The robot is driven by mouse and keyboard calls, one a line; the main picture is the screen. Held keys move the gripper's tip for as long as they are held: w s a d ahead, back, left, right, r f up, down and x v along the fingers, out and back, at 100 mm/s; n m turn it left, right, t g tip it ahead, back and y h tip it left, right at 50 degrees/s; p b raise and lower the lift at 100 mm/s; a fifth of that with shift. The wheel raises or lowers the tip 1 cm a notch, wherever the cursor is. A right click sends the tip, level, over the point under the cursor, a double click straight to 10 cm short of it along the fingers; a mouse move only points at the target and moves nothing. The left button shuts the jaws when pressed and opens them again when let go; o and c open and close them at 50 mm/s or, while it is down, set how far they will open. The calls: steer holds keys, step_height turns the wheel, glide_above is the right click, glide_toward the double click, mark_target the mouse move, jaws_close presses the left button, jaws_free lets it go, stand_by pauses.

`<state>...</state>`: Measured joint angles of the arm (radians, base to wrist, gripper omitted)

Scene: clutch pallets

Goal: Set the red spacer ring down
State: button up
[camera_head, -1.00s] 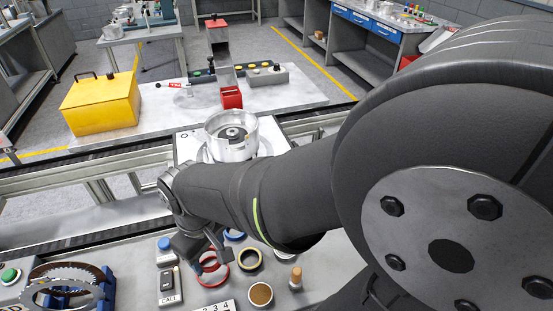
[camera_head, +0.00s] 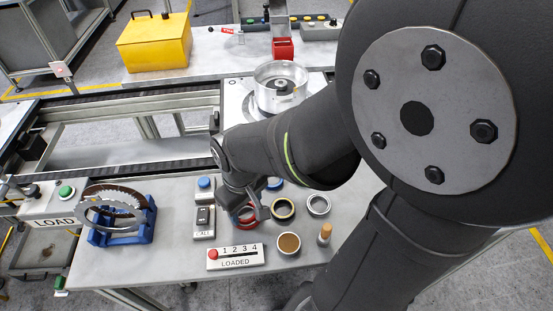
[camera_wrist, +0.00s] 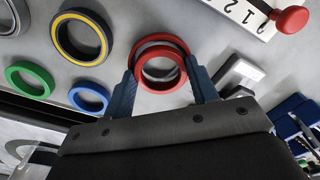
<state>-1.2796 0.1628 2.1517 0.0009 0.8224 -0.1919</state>
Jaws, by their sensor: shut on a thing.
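A red spacer ring (camera_wrist: 160,88) is between the two fingers of my gripper (camera_wrist: 161,74) in the wrist view, one finger on each side. A second red arc (camera_wrist: 160,38) shows just behind it, like another red ring lying under or beyond it. I cannot tell whether the two touch. In the head view my gripper (camera_head: 258,209) is low over the near bench, with red (camera_head: 247,227) showing beside it. My gripper hides part of the red there. The height of the held ring above the bench is unclear.
A blue ring (camera_wrist: 88,97), a green ring (camera_wrist: 30,80) and a yellow-lined dark ring (camera_wrist: 82,37) lie close by. The LOADED counter plate (camera_head: 236,257), call box (camera_head: 204,220), brown-topped cup (camera_head: 288,244) and wooden-knobbed tool (camera_head: 324,234) surround the spot.

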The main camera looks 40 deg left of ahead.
steer(key=shift+d+f, duration=0.2)
steer(key=shift+f, duration=0.2)
steer(key=o, duration=1)
steer(key=shift+c, duration=0.2)
steer(key=shift+o, duration=0.3)
step_height(320, 180, up, 13)
steer(key=shift+a+r, duration=0.2)
steer(key=shift+f, duration=0.15)
step_height(320, 180, down, 13)
steer(key=shift+f, duration=0.1)
steer(key=shift+r, duration=0.4)
steer(key=shift+f, duration=0.15)
